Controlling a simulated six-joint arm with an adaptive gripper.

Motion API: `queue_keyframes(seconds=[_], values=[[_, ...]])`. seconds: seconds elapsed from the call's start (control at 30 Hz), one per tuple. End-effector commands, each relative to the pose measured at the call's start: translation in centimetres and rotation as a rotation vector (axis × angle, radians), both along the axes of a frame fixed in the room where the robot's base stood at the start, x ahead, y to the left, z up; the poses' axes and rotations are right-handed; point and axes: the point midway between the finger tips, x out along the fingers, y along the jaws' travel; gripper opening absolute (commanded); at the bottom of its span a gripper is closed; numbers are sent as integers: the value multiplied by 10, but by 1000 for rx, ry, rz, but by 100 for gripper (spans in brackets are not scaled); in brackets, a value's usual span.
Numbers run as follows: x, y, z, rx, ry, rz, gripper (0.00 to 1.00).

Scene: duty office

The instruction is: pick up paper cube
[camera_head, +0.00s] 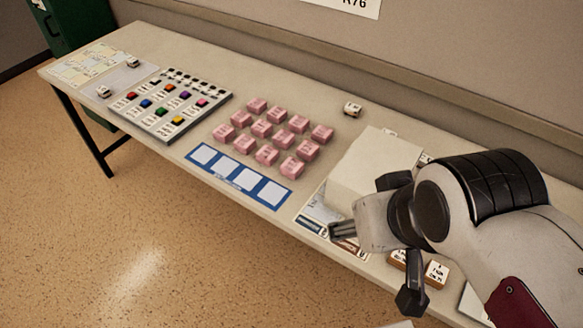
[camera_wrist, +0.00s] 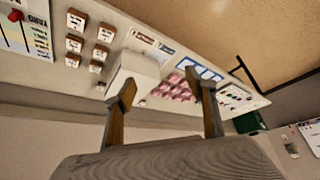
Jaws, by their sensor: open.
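The paper cube is a large plain off-white block (camera_head: 372,168) on the long table, right of the pink blocks in the head view. My arm covers part of its right side. In the wrist view the cube (camera_wrist: 138,70) lies beyond my left fingertip, which overlaps its lower edge in the picture. My gripper (camera_wrist: 160,86) is open, with its two fingers well apart and nothing between them. In the head view my wrist is at the cube's front right, and the fingers are hard to make out. Whether a finger touches the cube, I cannot tell.
Rows of pink blocks (camera_head: 267,129) and a blue-framed card strip (camera_head: 238,177) lie left of the cube. A small white dice-like block (camera_head: 352,109) sits behind. Brown-and-white tiles (camera_head: 436,273) are near my arm. A board with coloured pieces (camera_head: 172,105) is farther left. The wall runs behind.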

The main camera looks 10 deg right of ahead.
Motion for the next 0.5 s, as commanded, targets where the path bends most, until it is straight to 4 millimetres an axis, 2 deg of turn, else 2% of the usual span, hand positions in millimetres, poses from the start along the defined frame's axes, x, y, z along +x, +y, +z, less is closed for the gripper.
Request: queue_keyframes(seconds=[0.27,0.5], values=[[1,0,0,-1,1,3,56],[15,4,3,-3,16,39,56]])
